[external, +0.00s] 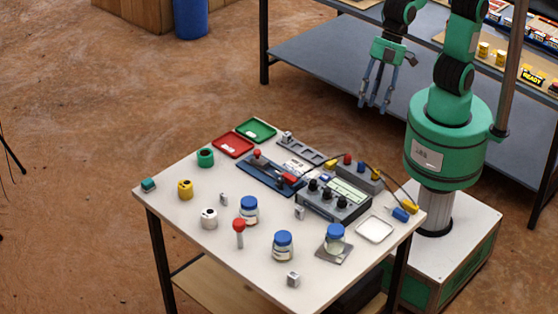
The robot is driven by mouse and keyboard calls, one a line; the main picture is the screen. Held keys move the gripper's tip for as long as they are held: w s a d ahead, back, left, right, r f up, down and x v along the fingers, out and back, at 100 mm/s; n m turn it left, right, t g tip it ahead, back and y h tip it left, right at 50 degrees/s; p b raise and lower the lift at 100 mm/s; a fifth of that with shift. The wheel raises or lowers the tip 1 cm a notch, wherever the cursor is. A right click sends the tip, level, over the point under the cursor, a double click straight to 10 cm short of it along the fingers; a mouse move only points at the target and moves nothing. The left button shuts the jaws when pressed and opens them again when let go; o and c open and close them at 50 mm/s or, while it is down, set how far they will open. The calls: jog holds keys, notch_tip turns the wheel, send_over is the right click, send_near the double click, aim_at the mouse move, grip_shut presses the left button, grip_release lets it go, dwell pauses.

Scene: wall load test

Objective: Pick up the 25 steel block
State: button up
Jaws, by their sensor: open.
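Several small steel-grey blocks stand apart on the white table (180,232). One block (293,279) is near the front edge, another block (299,213) is left of the meter box, and a smaller one (223,199) is near the middle. Another small grey piece (287,137) sits at the back by a grey slotted tray (308,152). Their markings are too small to read, so I cannot tell which is the 25. My gripper (374,103) is open and empty, pointing down behind the table, well away from the blocks.
Blue-lidded jars (283,245), a red-topped peg (239,232) and coloured cylinders (185,190) stand among the blocks. A meter box (335,198) with cables fills the right side. Red (233,145) and green (256,130) trays lie at the back.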

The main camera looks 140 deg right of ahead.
jog(key=w+a+f+p, duration=0.1)
jog(key=w+f, duration=0.3)
jog(key=w, duration=0.5)
jog(key=w+a+f+p, duration=0.1)
jog(key=w+f, duration=0.2)
jog(key=w, duration=0.6)
jog(key=w+a+f+n+p, duration=0.1)
jog(key=w+a+f+p, duration=0.1)
jog(key=w+f, duration=1.3)
notch_tip(320, 180, down, 2)
jog(key=shift+a+f, duration=0.2)
jog(key=shift+w+f, duration=0.1)
jog(key=b, duration=0.1)
send_over(294, 274)
jog(key=s, duration=0.2)
jog(key=shift+s+d+f, duration=0.1)
jog(key=shift+d+f, duration=0.05)
jog(key=shift+f, duration=1.75)
jog(key=shift+s+d+f, duration=0.1)
jog(key=shift+d+f, duration=0.05)
jog(key=shift+f, duration=1.75)
jog(key=shift+f, duration=0.15)
jog(key=b+x, duration=0.1)
jog(key=x, duration=0.2)
jog(key=shift+a+f+b, duration=0.1)
jog(key=shift+f+b, duration=0.2)
jog(key=shift+b, duration=0.05)
jog(key=shift+w+f, duration=0.35)
jog(key=shift+f, duration=0.3)
